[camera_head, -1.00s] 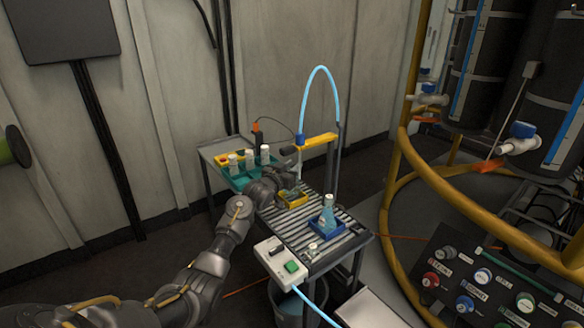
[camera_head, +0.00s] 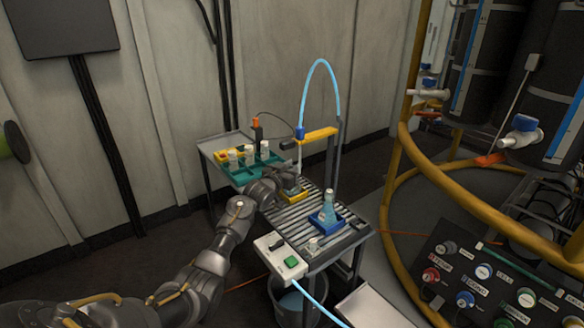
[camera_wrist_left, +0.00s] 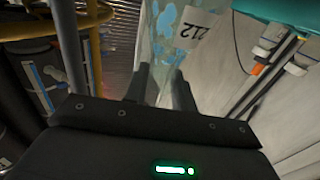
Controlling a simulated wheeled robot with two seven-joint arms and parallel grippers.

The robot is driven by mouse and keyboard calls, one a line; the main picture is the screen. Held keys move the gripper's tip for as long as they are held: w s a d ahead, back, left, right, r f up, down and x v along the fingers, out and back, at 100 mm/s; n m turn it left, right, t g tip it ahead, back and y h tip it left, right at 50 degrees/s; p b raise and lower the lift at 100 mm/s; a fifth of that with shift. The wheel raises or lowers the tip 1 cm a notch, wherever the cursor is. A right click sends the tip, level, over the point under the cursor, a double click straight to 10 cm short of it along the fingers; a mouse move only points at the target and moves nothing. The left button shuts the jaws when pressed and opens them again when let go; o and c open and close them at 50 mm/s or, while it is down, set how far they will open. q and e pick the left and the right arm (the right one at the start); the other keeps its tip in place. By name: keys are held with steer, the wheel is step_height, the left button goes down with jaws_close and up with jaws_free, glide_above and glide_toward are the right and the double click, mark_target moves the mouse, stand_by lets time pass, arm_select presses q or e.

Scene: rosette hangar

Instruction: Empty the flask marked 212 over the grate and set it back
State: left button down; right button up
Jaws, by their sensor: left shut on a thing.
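My left gripper (camera_head: 284,186) is shut on a clear flask. The wrist view shows its two dark fingers (camera_wrist_left: 161,88) on either side of the flask (camera_wrist_left: 163,45), which has blue patches and a white label reading 212, upside down in that view. In the head view the gripper is at the small yellow tray (camera_head: 296,196) on the slatted grate (camera_head: 286,215). The flask is mostly hidden there; I cannot tell whether it touches the tray. A second flask with pale blue liquid (camera_head: 328,207) stands upright in a blue tray (camera_head: 318,222). My right gripper is not in view.
A teal rack (camera_head: 240,176) with several white-capped bottles stands behind the grate. A yellow arm (camera_head: 318,135) with a blue hose (camera_head: 322,63) overhangs it. A switch box (camera_head: 281,256) is at the front edge, above a bucket (camera_head: 294,302). Yellow railing (camera_head: 392,180) stands right.

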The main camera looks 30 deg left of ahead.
arm_select(q)
steer(key=shift+f, duration=0.4)
steer(key=shift+f, duration=0.2)
stand_by(0.3)
steer(key=shift+f, duration=0.3)
stand_by(0.4)
steer(key=c, duration=0.5)
jaws_free()
steer(key=shift+r, duration=0.1)
step_height(320, 180, up, 6)
steer(key=p, duration=0.6)
